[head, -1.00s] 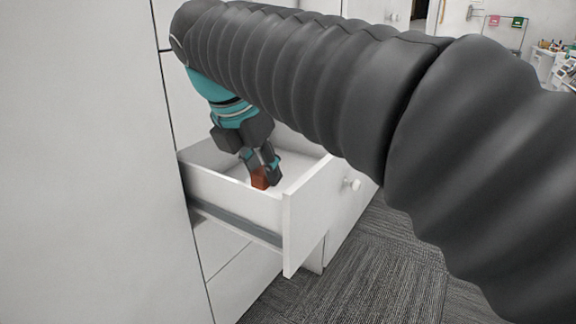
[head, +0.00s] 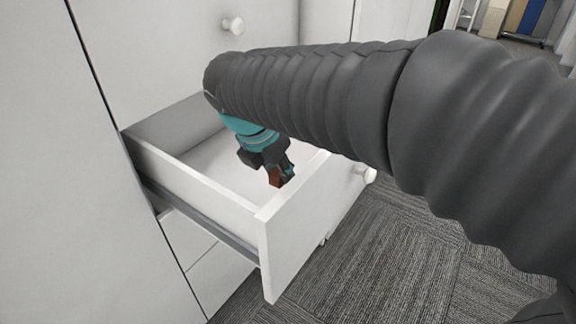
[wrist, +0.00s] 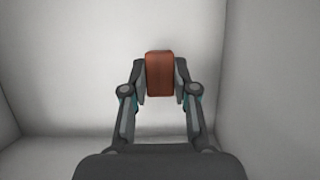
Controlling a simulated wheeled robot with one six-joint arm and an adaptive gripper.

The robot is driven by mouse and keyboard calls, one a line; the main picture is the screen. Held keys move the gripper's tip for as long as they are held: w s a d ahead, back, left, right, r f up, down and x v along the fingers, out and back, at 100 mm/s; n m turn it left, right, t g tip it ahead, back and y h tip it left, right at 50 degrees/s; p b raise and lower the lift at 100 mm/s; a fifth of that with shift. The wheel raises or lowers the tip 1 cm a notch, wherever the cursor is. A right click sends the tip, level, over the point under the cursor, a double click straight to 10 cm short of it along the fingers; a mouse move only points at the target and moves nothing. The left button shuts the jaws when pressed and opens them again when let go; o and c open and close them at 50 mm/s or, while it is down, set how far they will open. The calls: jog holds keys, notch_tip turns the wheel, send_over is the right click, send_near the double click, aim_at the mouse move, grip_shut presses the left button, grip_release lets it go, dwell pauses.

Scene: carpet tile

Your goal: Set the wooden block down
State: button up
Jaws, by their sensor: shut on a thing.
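The wooden block (wrist: 160,74) is reddish brown and sits between the two fingers of my gripper (wrist: 160,80) in the wrist view. The fingers press on its left and right sides. In the head view the block (head: 275,177) shows at the tip of my gripper (head: 280,176), inside the open white drawer (head: 207,192). The block is low in the drawer, near its front panel. I cannot tell whether it touches the drawer floor. My arm hides part of the drawer's far side.
The drawer is pulled out of a white cabinet (head: 60,200), with a round knob (head: 370,175) on its front. Another knob (head: 233,25) is on the panel above. The drawer floor around the block looks bare. Grey carpet (head: 400,260) lies below.

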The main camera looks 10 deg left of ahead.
aim_at(276, 185)
jog(key=shift+f+b, duration=0.3)
jog(key=shift+f, duration=2.25)
jog(key=shift+f, duration=0.1)
jog(key=o, duration=0.8)
jog(key=p+v, duration=0.1)
jog(key=v, duration=1.1)
